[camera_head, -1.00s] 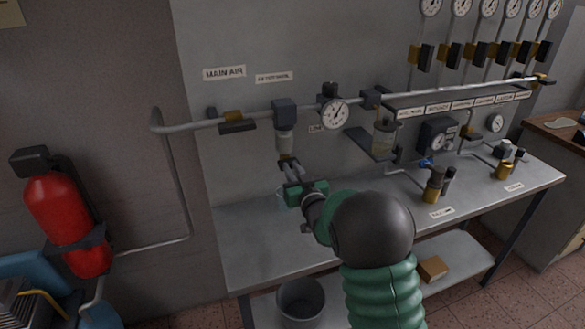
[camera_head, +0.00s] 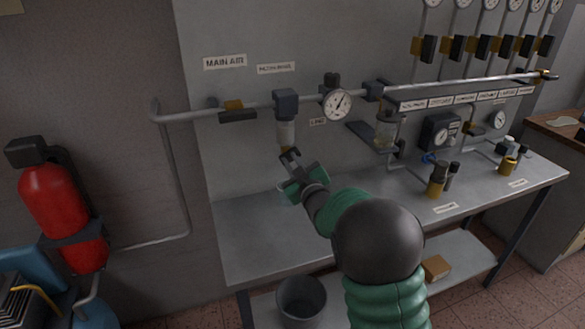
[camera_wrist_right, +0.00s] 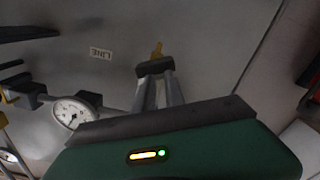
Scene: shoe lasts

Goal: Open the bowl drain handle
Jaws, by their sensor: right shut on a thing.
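The filter bowl (camera_head: 286,134) is a pale translucent cylinder hanging under a dark block (camera_head: 286,104) on the pipe, in the head view. A small brass drain handle (camera_head: 284,149) shows at its lower end, partly hidden by my right gripper (camera_head: 289,155). The part between the fingers is hidden. My left gripper is in neither view.
A pressure gauge (camera_head: 337,104) sits right of the bowl, and a second bowl (camera_head: 386,133) hangs farther right. The bench top (camera_head: 250,235) below is clear at left.

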